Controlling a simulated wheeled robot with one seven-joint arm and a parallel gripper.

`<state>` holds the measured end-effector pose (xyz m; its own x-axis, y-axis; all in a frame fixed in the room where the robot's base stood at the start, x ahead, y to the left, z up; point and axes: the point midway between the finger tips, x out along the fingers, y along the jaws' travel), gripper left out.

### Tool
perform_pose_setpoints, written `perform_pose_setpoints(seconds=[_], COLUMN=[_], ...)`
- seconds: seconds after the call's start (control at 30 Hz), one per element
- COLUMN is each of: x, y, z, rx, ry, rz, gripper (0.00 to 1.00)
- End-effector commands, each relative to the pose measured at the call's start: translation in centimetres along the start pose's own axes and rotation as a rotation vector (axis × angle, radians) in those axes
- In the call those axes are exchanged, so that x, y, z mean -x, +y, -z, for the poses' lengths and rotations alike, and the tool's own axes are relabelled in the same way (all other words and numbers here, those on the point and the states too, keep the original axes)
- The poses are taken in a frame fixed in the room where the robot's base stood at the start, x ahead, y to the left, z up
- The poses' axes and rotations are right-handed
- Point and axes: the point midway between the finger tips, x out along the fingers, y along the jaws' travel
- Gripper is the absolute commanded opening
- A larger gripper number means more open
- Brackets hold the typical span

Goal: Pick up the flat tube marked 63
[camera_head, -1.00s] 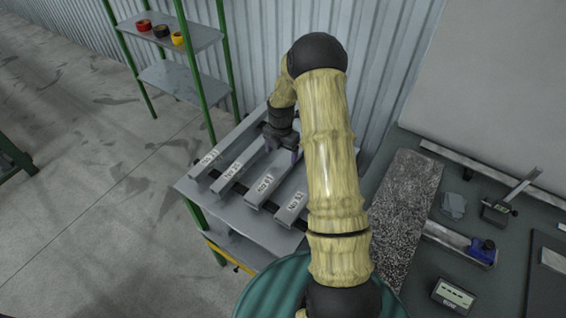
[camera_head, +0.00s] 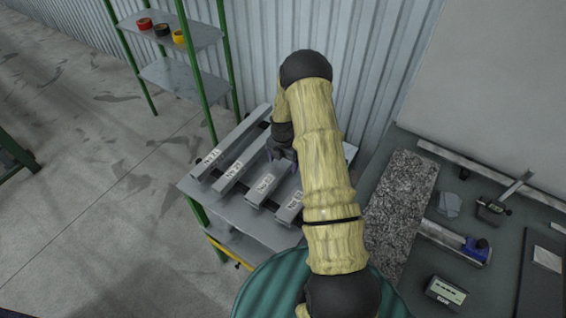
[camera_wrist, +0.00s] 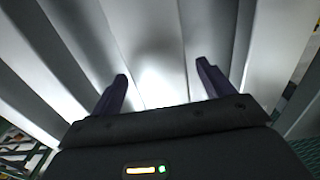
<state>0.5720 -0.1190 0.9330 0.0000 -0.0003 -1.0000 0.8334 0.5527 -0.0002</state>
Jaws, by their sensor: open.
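Several pale grey flat tubes lie side by side on a grey table (camera_head: 234,219), each with a white label near its front end. They are a far-left tube (camera_head: 237,140), a second tube (camera_head: 245,160), a third tube (camera_head: 260,190) and a right tube (camera_head: 287,213). The label digits are too small to tell for sure which is 63. My gripper (camera_head: 281,162) is over the middle of the row, behind the labels, its jaws empty. My arm hides part of the right side.
A corrugated wall (camera_head: 265,50) rises behind the table. A green-framed shelf (camera_head: 180,77) with tape rolls stands at back left. At right, a bench holds a speckled slab (camera_head: 401,200), a blue-ended tool (camera_head: 476,248) and a small display box (camera_head: 446,293). Floor at left is open.

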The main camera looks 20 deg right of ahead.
Motion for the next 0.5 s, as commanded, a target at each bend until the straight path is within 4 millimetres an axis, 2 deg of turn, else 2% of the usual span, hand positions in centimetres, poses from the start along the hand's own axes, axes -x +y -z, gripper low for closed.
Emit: perform_pose_setpoints(seconds=[0.43,0.47,0.5], x=[-0.01,-0.01,0.0], y=[0.0,0.0,0.0], z=[0.0,0.0,0.0], rx=[0.0,0.0,0.0], ry=[0.0,0.0,0.0], rz=[0.0,0.0,0.0], gripper=[0.8,0.78,0.7])
